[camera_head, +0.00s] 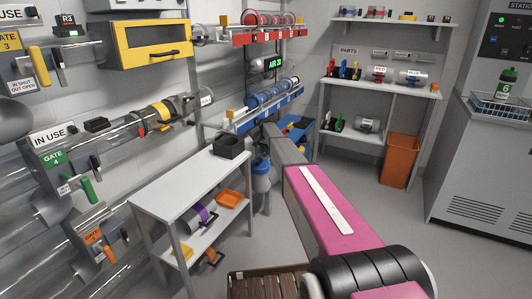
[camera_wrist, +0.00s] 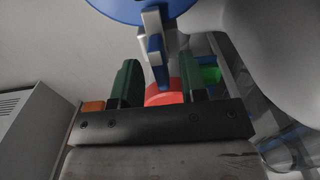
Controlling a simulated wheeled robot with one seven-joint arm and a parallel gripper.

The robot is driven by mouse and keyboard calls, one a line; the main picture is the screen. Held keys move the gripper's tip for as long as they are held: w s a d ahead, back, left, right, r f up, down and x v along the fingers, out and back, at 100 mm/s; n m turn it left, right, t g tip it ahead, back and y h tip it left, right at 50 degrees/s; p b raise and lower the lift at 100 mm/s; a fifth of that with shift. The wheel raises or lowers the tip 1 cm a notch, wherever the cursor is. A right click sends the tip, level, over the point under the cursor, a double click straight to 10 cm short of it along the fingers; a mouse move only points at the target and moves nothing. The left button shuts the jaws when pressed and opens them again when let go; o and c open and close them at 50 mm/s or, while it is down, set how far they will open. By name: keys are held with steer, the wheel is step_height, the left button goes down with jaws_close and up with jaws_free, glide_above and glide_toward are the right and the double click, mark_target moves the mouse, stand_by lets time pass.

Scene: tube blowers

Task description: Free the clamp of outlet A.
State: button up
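No label reading outlet A is legible in either view, so I cannot tell which part is its clamp. In the wrist view, the two dark green fingers of my gripper (camera_wrist: 158,88) stand apart. A grey and blue lever-like part (camera_wrist: 153,50) reaches down between them, with a red rounded part (camera_wrist: 164,94) just behind or below it. No finger clearly touches either part. A blue disc (camera_wrist: 130,10) is above. In the head view my pink arm reaches toward blue parts (camera_head: 295,127) beyond the white table; my fingers are hidden there.
A white table (camera_head: 190,178) with a dark box (camera_head: 228,146) stands left of my arm. Clear tubes with gates (camera_head: 78,180) line the left wall. An orange bin (camera_head: 400,160) and parts shelf (camera_head: 380,85) stand at the back right. The floor right of my arm is clear.

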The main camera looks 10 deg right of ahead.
jaws_close()
steer(key=shift+n, duration=0.3)
steer(key=n, duration=0.3)
steer(key=shift+n, duration=0.4)
steer(key=n, duration=0.9)
steer(key=shift+n, duration=2.3)
